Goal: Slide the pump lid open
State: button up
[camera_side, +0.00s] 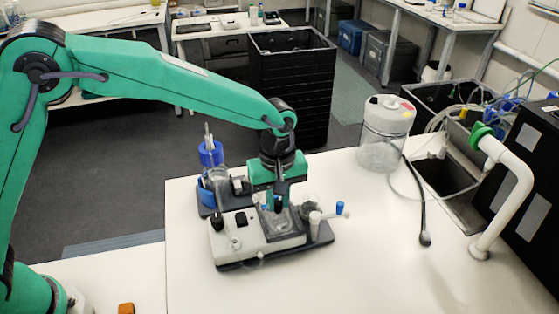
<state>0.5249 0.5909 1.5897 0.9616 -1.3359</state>
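The pump (238,243) is a white unit with a dark base on the white bench, with black knobs, small fittings and clear tubing at its front. A clear, greyish part that looks like its lid (278,222) shows on top of the white body, below my gripper. My green and black gripper (277,203) points down over this part. Its fingertips are close to the lid, and I cannot tell whether they touch it. The fingers are small and overlap the pump, so their opening is unclear.
A blue-capped bottle (211,154) stands behind the pump at left. A blue-tipped fitting (339,208) sticks out at the pump's right. A large clear container (382,148), a black hose (424,237) and a white pipe (512,190) stand farther right. The front bench is clear.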

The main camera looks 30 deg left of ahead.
aim_at(284, 225)
jog(key=shift+s+d, duration=0.1)
jog(key=shift+d, duration=0.05)
jog(key=shift+s+d, duration=1.2)
jog(key=shift+d, duration=0.15)
jog(key=shift+s+d, duration=1.25)
jog(key=shift+d, duration=0.05)
jog(key=o, duration=0.5)
jog(key=shift+o, duration=0.2)
jog(key=shift+a, duration=0.1)
